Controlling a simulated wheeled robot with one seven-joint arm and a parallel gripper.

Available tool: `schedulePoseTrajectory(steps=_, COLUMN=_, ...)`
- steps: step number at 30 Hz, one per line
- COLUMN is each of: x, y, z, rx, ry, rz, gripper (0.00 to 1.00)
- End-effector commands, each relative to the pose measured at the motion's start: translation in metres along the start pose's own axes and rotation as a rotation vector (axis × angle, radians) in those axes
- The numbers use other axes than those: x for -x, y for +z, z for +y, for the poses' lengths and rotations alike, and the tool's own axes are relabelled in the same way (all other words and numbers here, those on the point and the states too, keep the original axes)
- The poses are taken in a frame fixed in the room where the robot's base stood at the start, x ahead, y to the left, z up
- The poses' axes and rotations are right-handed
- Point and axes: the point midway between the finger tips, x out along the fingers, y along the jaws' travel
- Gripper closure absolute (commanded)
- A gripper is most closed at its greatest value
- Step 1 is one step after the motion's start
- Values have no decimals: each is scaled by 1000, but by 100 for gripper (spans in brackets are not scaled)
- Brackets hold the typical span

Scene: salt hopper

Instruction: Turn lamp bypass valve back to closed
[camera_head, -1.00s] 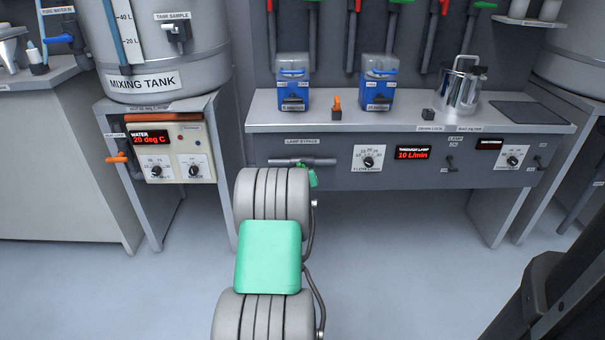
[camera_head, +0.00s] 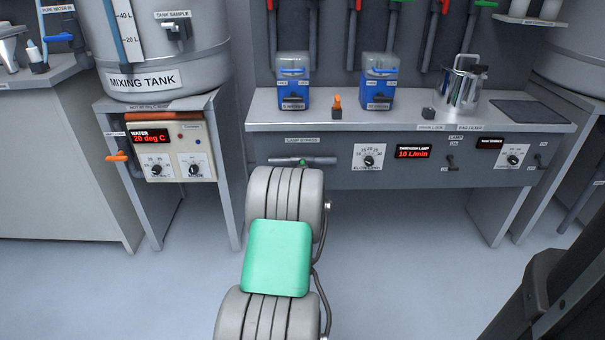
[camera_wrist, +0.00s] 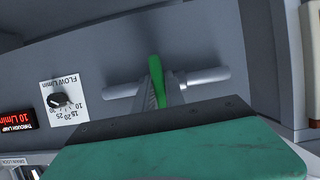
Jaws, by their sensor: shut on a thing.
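The lamp bypass valve is a short grey horizontal pipe (camera_head: 284,161) on the bench's front panel, under the LAMP BYPASS label (camera_head: 302,140). In the wrist view, its pipe (camera_wrist: 208,77) runs across the picture and its green lever (camera_wrist: 154,64) stands crosswise to it. My gripper (camera_wrist: 161,92) is shut on the green lever, with a finger on each side. The lever's gripped part is partly hidden between the fingers. In the head view my arm hides the gripper and most of the lever.
Right of the valve are a flow dial (camera_head: 369,161) and a red display (camera_head: 413,152) reading 10 L/min through lamp. The water heater box (camera_head: 172,152) stands at the left. The floor (camera_head: 400,270) before the bench is clear.

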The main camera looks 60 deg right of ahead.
Motion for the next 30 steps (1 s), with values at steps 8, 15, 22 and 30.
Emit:
schedulePoseTrajectory(steps=8, x=0, y=-1, z=0, rx=2, ry=2, rz=2, gripper=68)
schedulePoseTrajectory(steps=15, x=0, y=-1, z=-1, rx=2, ry=0, rz=1, gripper=64)
schedulePoseTrajectory(steps=22, x=24, y=-5, z=0, rx=2, ry=1, rz=1, gripper=64)
schedulePoseTrajectory(steps=30, x=73, y=-3, z=1, rx=1, ry=1, rz=2, gripper=64)
